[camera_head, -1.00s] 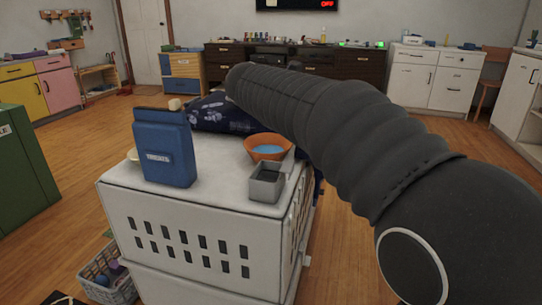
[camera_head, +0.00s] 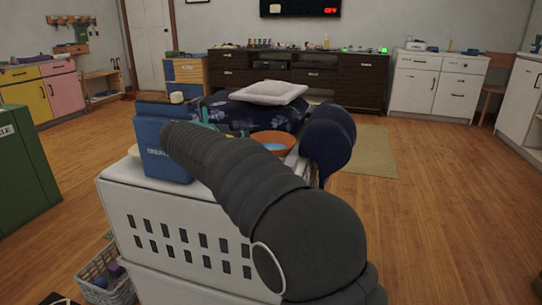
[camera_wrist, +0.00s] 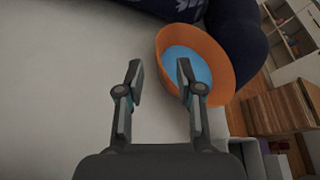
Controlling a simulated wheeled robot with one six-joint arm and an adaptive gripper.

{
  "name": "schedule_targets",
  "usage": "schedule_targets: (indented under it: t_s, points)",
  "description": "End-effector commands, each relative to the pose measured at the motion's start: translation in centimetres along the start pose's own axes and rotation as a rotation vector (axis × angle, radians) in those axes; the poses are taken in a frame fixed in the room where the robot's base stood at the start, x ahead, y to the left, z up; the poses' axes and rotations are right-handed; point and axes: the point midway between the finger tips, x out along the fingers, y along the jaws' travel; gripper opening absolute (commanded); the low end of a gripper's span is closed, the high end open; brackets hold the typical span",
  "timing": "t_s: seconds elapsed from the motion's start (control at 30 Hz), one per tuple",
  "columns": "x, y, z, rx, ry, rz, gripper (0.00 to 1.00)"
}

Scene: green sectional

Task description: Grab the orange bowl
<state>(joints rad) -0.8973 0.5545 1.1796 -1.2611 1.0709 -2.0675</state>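The orange bowl (camera_head: 274,140) with a light blue inside sits on top of the white crate (camera_head: 120,181), near its far right edge. My arm covers part of the crate top in the head view. In the wrist view the bowl (camera_wrist: 214,50) lies at the upper right, past the fingertips. My gripper (camera_wrist: 159,80) is open and empty, with a clear gap between its fingers. Its right finger overlaps the bowl's near left part in the picture; whether it touches cannot be told. In the head view the gripper is mostly hidden behind the arm.
A blue box (camera_head: 158,143) stands at the crate's left. A dark blue patterned cushion (camera_head: 240,112) with a white pillow (camera_head: 268,92) lies behind the bowl. A dark rounded shape (camera_head: 327,140) is right of the bowl. Wooden floor at right is open.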

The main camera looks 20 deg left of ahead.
Motion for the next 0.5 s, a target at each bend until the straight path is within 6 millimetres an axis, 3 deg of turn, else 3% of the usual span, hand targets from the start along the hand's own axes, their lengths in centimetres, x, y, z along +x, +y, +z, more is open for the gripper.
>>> schedule_targets:
  t_s: [0.27,0.5]
  points:
    - [1.8,0.1,-0.3,0.001,0.001,-0.001,0.36]
    - [5.4,0.1,-0.4,0.002,0.002,-0.001,0.36]
